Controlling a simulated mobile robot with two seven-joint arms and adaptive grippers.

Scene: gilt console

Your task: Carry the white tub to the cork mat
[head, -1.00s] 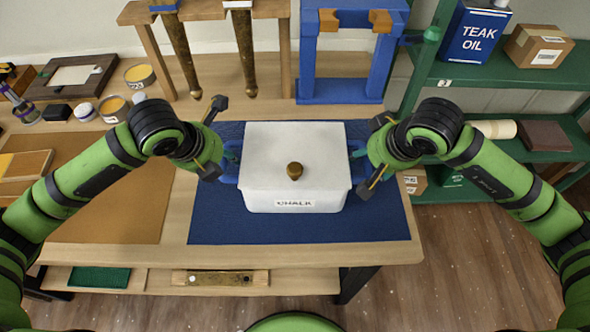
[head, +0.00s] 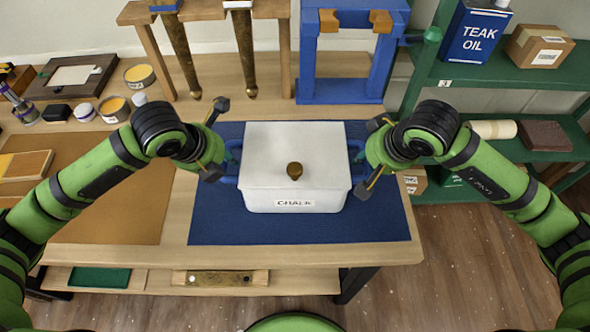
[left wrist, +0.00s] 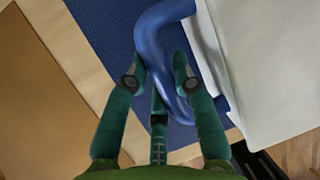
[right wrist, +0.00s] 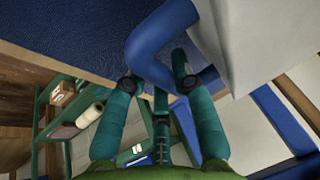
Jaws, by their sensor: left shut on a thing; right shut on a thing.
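The white tub (head: 265,160), with a brass knob on its lid (head: 294,171) and a CHALK label on its front, sits upright on the blue mat (head: 230,228). The cork mat (head: 115,215) is the brown sheet to its left on the bench. My left gripper (head: 226,162) is shut on the tub's left blue handle, which shows between its fingers in the left wrist view (left wrist: 152,45). My right gripper (head: 362,160) is shut on the right blue handle, seen in the right wrist view (right wrist: 150,45). I cannot tell whether the tub's underside touches the mat.
Table legs on a wooden stand and a blue frame (head: 340,92) stand behind the tub. Green shelves (head: 480,80) rise at the right, beyond the bench edge.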

